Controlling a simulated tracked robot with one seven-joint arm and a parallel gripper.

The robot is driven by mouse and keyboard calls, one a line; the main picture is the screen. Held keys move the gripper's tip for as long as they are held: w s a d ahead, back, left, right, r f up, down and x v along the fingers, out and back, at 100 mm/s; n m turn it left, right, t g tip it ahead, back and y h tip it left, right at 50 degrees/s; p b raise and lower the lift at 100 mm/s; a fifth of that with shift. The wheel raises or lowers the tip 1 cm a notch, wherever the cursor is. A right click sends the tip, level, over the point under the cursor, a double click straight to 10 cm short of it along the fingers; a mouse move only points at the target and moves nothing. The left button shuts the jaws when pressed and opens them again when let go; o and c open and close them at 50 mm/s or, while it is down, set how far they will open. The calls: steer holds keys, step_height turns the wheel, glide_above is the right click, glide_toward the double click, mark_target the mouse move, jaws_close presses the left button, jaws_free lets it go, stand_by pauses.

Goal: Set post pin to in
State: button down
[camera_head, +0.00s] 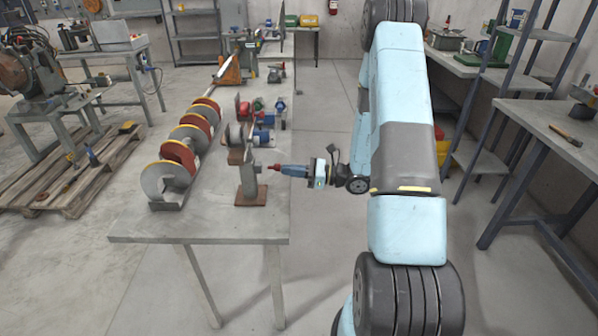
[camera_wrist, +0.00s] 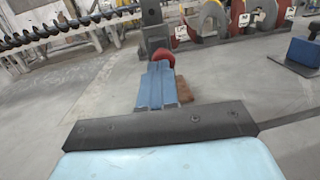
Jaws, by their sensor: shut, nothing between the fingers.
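The grey post (camera_head: 249,178) stands upright on a brown base plate (camera_head: 250,196) near the front right of the workbench. A red knob (camera_head: 272,167), seemingly the post pin, sticks out at the post's right side. In the wrist view the red knob (camera_wrist: 163,57) shows just beyond my fingertips, with the post (camera_wrist: 151,30) behind it. My gripper (camera_head: 284,169) reaches in from the right with its blue fingers shut and empty. Its tips (camera_wrist: 160,66) are at or very close to the knob; I cannot tell whether they touch. The pin's shaft is hidden.
An auger (camera_head: 184,155) with red, grey and yellow-edged flights lies along the workbench (camera_head: 200,225), left of the post. Several red and blue clamp-like parts (camera_head: 262,120) sit behind the post. The floor right of the bench is clear up to my own body.

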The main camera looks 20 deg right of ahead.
steer(key=shift+s+x, duration=0.2)
steer(key=shift+x, duration=1.15)
steer(key=shift+a, duration=0.1)
steer(key=v, duration=1.4)
steer(key=shift+d+f, duration=0.25)
